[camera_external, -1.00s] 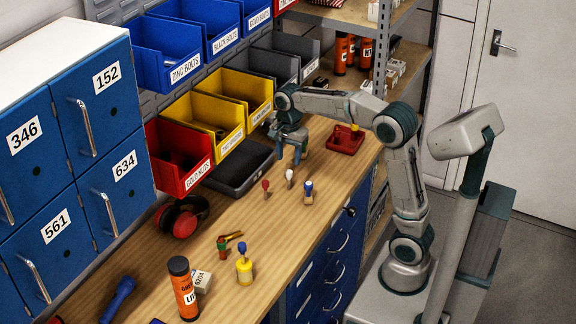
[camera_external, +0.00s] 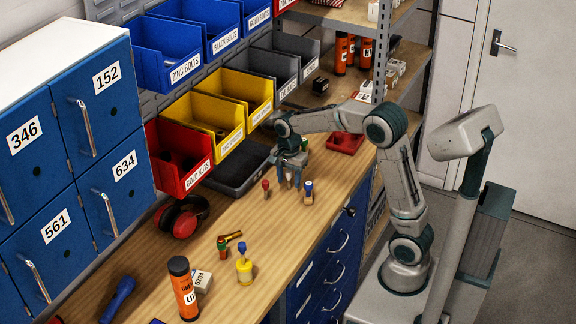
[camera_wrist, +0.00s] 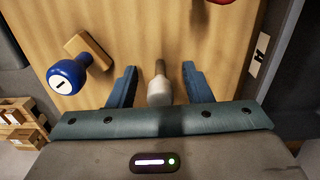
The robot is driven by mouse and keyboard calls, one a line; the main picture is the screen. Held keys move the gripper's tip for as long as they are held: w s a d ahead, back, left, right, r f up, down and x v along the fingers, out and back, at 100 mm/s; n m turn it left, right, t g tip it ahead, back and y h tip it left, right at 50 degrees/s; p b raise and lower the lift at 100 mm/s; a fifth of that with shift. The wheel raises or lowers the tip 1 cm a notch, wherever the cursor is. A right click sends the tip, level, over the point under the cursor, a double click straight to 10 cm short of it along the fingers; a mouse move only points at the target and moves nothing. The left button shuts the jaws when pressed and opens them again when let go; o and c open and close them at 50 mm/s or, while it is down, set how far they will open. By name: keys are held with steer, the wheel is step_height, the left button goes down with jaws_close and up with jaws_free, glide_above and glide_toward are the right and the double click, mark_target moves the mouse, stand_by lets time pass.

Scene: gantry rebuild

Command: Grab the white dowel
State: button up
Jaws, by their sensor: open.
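The white dowel (camera_wrist: 160,90) stands on the wooden bench between my two open fingers in the wrist view, with a pale rounded top and a darker thin stem. My gripper (camera_wrist: 160,88) is open, with a blue finger on each side of the dowel and a gap on both sides. In the external view my gripper (camera_external: 290,180) points down at the bench, and its fingers mostly cover the dowel. I cannot tell the exact height of the fingertips over the bench.
A blue-topped stamp (camera_external: 308,192) stands close to the right of my gripper, and a red-topped dowel (camera_external: 266,188) close to its left. A red tray (camera_external: 345,143) lies behind. Yellow bins (camera_external: 232,95) line the bench's back.

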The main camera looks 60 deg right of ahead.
jaws_close()
steer(key=shift+r, duration=0.1)
